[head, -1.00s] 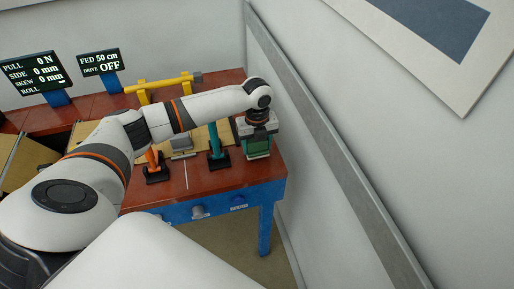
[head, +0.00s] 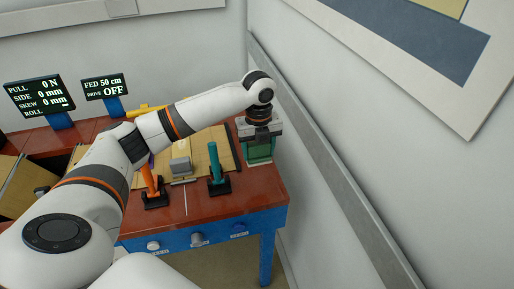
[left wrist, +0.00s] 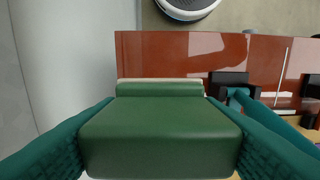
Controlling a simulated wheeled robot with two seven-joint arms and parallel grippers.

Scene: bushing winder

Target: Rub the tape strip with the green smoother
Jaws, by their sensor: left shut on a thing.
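The green smoother (left wrist: 160,135) fills the middle of the left wrist view, a block with a narrower ridge and a thin pale edge at its far side. My left gripper (left wrist: 160,108) is shut on it, one teal finger against each side. In the head view my left gripper (head: 261,134) points down near the right end of the bench, with the smoother (head: 259,151) below it. I cannot tell whether the smoother touches the bench. I cannot make out the tape strip. My right gripper is not in view.
The red-topped bench (head: 240,205) has a teal-handled tool (head: 214,160) and an orange-handled tool (head: 150,180) in black stands, with a grey block (head: 180,167) between them. Displays (head: 40,95) stand at back left. A wall rail (head: 320,150) runs close on the right.

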